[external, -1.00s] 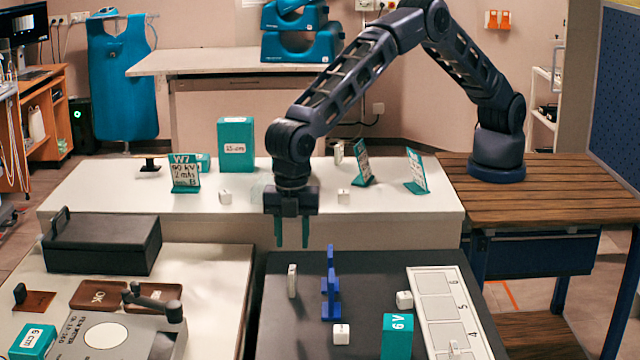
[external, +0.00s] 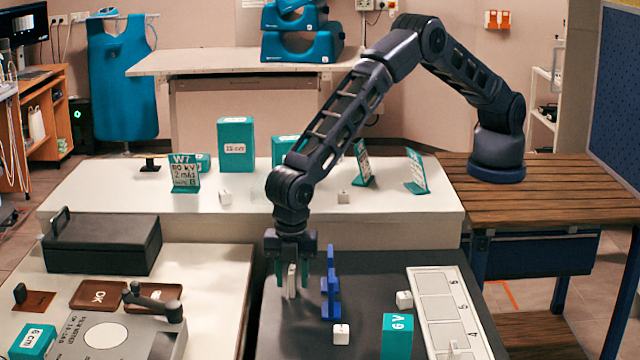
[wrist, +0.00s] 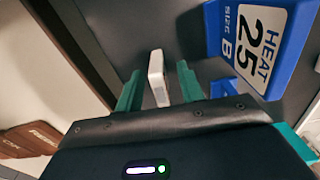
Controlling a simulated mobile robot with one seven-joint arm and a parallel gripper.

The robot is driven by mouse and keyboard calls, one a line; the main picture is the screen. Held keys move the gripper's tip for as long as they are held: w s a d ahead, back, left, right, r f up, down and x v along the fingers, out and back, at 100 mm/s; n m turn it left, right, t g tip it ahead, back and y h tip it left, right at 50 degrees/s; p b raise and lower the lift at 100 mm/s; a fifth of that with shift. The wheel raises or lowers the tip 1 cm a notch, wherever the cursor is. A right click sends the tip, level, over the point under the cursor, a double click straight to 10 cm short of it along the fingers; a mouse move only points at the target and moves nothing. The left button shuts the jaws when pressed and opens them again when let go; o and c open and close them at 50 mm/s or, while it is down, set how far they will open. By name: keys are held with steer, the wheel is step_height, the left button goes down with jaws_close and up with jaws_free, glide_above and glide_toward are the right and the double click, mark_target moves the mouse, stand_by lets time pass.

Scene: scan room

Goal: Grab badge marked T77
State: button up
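A small white upright badge (external: 292,281) stands on the dark grey mat, left of the blue stand. In the wrist view the badge (wrist: 156,72) shows as a thin white block with faint marks on its near edge; I cannot read T77 on it. My gripper (external: 292,286) points down over the badge, with one teal finger on each side. In the wrist view my gripper (wrist: 158,86) is open, with a gap between the badge and each finger.
A blue stand (external: 329,290) is close to the right of my gripper; its face reads HEAT 25, size B, in the wrist view (wrist: 262,40). A numbered white tray (external: 440,300) lies at right.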

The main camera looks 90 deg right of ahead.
steer(key=shift+f, duration=0.2)
jaws_close()
